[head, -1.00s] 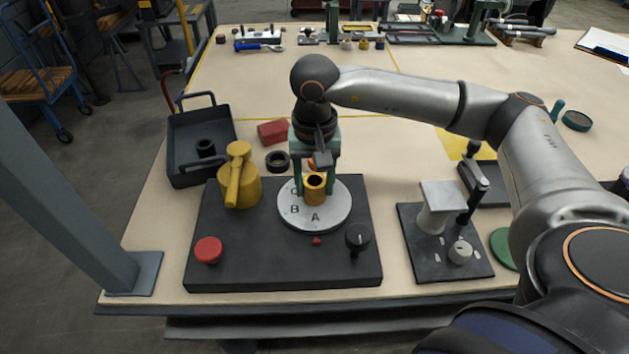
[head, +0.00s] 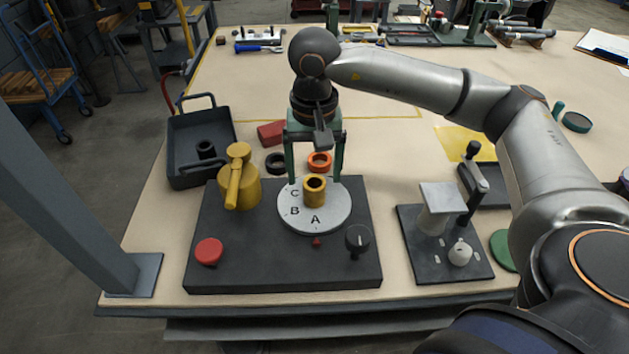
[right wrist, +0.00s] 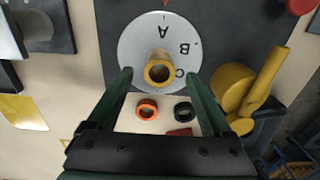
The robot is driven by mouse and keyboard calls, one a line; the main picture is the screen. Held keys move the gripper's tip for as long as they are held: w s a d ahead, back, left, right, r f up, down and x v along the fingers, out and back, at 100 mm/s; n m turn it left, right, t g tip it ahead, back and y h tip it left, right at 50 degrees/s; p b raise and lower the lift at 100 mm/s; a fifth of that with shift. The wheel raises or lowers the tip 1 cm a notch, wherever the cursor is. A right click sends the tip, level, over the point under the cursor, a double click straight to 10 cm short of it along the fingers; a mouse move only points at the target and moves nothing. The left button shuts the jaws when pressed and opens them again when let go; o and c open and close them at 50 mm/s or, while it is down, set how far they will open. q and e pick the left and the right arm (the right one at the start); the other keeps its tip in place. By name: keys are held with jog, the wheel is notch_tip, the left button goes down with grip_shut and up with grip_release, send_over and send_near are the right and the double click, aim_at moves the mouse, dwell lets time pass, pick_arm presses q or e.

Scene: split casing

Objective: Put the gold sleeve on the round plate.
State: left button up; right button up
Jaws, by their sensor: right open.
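The gold sleeve (head: 315,190) stands upright on the round plate (head: 303,218), a pale disc marked A, B and C. The right wrist view also shows the gold sleeve (right wrist: 159,68) on the round plate (right wrist: 133,48). My right gripper (head: 314,178) is open, above and behind the sleeve in the head view. In the right wrist view its two green fingers (right wrist: 160,80) are spread wide, one to each side of the sleeve and apart from it. My left gripper is not in view.
The plate sits on a dark base with a red button (head: 208,250), a black knob (head: 357,238) and a yellow lever part (head: 240,180). Behind it lie an orange ring (head: 319,161) and a black ring (head: 277,163). A dark tray (head: 184,176) stands at left.

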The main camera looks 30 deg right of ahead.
notch_tip(320, 180, up, 8)
jog(key=shift+r, duration=0.1)
dwell(1.4)
